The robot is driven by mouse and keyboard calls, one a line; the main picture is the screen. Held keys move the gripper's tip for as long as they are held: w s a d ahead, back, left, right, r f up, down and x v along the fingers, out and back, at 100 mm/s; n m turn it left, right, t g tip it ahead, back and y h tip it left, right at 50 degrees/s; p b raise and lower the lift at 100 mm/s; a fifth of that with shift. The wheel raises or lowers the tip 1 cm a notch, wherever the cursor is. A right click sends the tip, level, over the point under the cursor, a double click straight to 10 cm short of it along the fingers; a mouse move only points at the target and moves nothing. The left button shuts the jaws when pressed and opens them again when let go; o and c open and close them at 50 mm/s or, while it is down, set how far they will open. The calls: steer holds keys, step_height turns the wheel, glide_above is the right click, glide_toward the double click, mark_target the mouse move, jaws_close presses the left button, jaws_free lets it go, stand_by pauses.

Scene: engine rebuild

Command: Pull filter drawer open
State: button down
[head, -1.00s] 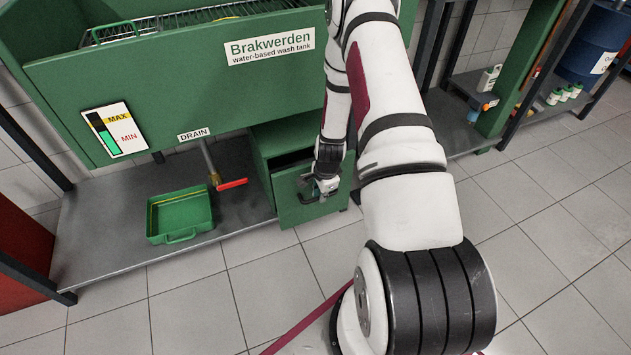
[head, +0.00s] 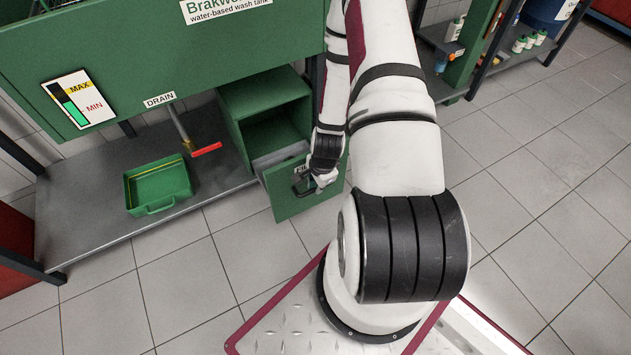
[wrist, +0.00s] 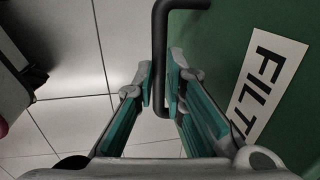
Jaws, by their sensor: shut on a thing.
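The filter drawer (head: 301,203) has a green front and stands out from its green cabinet (head: 262,100) under the wash tank. A grey inner part of the drawer (head: 278,155) shows behind the front. In the wrist view a label reading "FILT" (wrist: 272,78) lies on the green drawer front, beside a dark bar handle (wrist: 160,45). My gripper (wrist: 158,85) is shut on this handle, with its teal-sided fingers on either side of the bar. In the head view my gripper (head: 322,181) is at the drawer front, and my arm hides part of it.
A red-handled drain valve (head: 206,150) and a green tray (head: 158,188) are left of the drawer, the tray on a grey shelf (head: 95,215). Tiled floor (head: 225,240) is free in front. A shelf of bottles (head: 455,30) stands at the back right.

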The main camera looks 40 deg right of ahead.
steer(key=c, duration=1.7)
jaws_free()
steer(key=shift+o, duration=0.2)
step_height(320, 180, up, 12)
steer(key=s, duration=0.2)
steer(key=shift+a+f, duration=0.15)
steer(key=shift+a, duration=0.2)
steer(key=shift+s, duration=0.1)
